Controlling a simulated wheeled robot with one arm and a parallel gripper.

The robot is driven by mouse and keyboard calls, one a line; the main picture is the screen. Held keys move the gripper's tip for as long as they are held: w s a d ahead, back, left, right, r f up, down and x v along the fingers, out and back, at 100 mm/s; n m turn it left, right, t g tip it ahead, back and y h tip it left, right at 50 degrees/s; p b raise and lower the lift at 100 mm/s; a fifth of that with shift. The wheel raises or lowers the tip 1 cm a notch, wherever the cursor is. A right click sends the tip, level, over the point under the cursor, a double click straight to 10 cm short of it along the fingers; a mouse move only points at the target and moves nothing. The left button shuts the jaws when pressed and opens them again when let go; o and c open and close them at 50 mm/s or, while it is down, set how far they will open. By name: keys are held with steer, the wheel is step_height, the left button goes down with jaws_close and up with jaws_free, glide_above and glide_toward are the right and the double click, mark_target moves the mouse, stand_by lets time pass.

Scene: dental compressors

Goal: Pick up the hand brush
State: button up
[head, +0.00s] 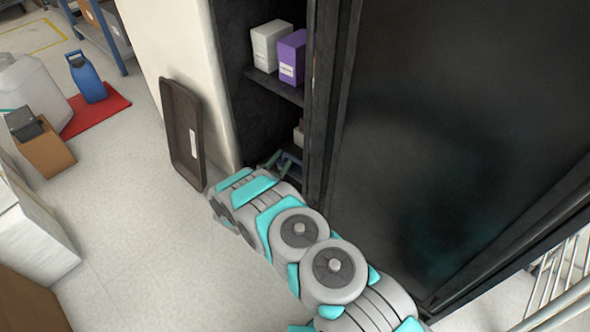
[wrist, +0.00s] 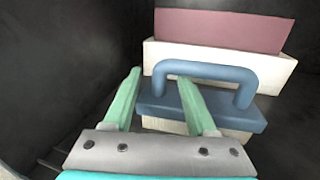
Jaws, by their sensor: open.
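The hand brush, with a blue body and arched blue handle (wrist: 208,69) over pale bristles, sits in the dark cabinet in the wrist view. My gripper (wrist: 158,77) is open, with two green fingers pointing toward the brush. The right finger overlaps the brush body in the picture, and the left finger is by its left end. Nothing is held between the fingers. Whether a finger touches the brush I cannot tell. In the head view my arm reaches into the lower part of the cabinet and mostly hides the brush.
Behind the brush is a white and dusty-pink box (wrist: 222,52). Dark cabinet walls enclose the space. A shelf (head: 273,87) above holds a white box (head: 268,48) and a purple box (head: 291,58). A dark door (head: 440,130) stands right; a dark tray (head: 182,130) leans left.

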steer(key=shift+w+d, duration=0.15)
steer(key=shift+w, duration=0.15)
jaws_close()
stand_by(0.3)
